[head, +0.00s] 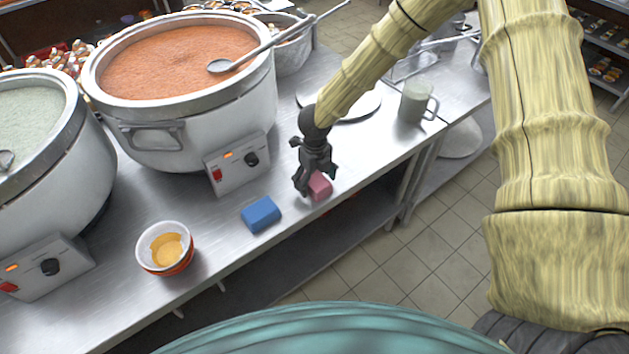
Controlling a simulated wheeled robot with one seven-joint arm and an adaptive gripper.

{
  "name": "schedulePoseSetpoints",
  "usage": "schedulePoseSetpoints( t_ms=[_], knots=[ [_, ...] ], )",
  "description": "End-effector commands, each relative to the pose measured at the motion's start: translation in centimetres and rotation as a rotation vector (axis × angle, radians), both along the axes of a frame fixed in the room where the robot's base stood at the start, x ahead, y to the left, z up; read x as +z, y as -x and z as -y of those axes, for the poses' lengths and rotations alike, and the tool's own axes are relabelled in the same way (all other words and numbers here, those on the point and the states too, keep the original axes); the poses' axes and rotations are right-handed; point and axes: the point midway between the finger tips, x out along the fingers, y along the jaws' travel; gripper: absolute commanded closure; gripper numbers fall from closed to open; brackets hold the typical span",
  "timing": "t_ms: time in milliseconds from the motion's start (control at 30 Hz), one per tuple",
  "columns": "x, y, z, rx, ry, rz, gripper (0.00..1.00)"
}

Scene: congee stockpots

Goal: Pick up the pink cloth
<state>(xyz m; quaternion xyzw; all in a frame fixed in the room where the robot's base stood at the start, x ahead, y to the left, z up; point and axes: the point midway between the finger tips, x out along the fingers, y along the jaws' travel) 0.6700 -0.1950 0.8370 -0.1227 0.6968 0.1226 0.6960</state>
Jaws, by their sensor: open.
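The pink cloth (320,187) is a small folded block on the steel counter, near its front edge. My gripper (312,187) points down at the cloth from above. Its fingers are open and hide part of the cloth's left side. I cannot tell whether the fingers touch it.
A blue cloth (261,214) lies left of the pink one. A bowl (165,249) with yellow contents stands further left. Large stockpots (190,125) with control boxes (238,162) stand behind. A mug (414,103) is at the right. The steel counter (225,235) is bare between the cloths and bowl.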

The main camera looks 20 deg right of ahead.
Motion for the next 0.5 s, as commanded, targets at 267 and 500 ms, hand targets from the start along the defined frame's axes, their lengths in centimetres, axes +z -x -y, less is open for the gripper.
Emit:
schedulePoseSetpoints(
  t_ms=[267, 500],
  knots=[
    [-0.67, -0.02, -0.02, 0.000, 0.000, 0.001, 0.16],
    [-0.64, -0.02, -0.03, 0.000, 0.000, 0.001, 0.43]
  ],
)
